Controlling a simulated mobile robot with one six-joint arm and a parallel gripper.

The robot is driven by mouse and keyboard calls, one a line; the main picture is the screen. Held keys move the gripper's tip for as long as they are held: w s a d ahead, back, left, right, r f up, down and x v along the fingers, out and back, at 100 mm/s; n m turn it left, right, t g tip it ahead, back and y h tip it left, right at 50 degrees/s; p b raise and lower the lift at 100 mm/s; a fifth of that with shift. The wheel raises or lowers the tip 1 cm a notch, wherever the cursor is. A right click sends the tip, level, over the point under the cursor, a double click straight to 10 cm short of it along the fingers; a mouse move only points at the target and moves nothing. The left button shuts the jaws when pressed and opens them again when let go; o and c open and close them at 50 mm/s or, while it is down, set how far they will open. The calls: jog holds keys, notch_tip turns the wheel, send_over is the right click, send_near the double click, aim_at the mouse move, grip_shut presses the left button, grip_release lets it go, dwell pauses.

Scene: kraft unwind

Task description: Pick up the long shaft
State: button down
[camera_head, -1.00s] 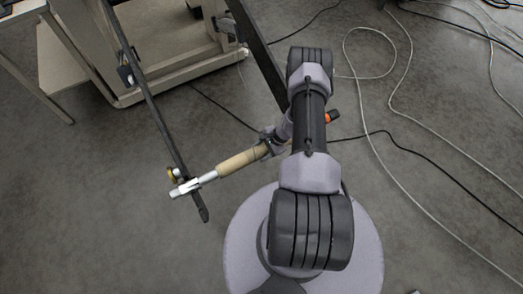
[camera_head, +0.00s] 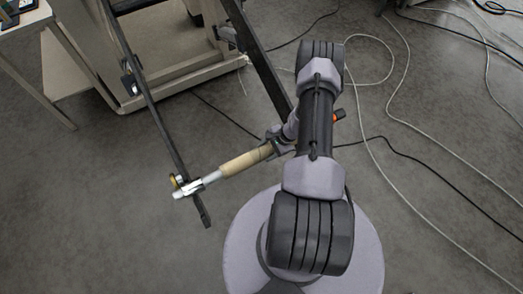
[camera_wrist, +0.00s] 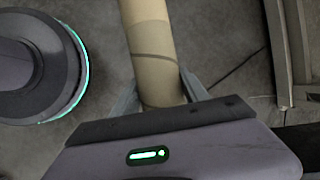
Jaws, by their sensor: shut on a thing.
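The long shaft (camera_head: 246,161) has a tan, roll-like middle and a silver end (camera_head: 196,186) at the lower left. In the head view it slants from that end up to my gripper (camera_head: 271,143). The silver end lies at a dark rail of the frame; I cannot tell whether it touches. In the wrist view the tan part of the shaft (camera_wrist: 152,55) runs down between the two grey fingers of my gripper (camera_wrist: 160,98), which is shut on it.
A second dark rail (camera_head: 262,68) stands nearer my arm. A beige stand (camera_head: 180,77) is behind. Cables (camera_head: 413,118) lie on the right floor. Open floor (camera_head: 110,220) is at lower left.

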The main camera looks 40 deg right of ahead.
jog(key=s+d+p, duration=0.3)
jog(key=s+d, duration=0.7)
jog(key=s, duration=0.1)
notch_tip(320, 180, up, 13)
jog(key=p, duration=0.8)
jog(key=shift+s+d, duration=0.35)
jog(key=shift+w+r, duration=0.1)
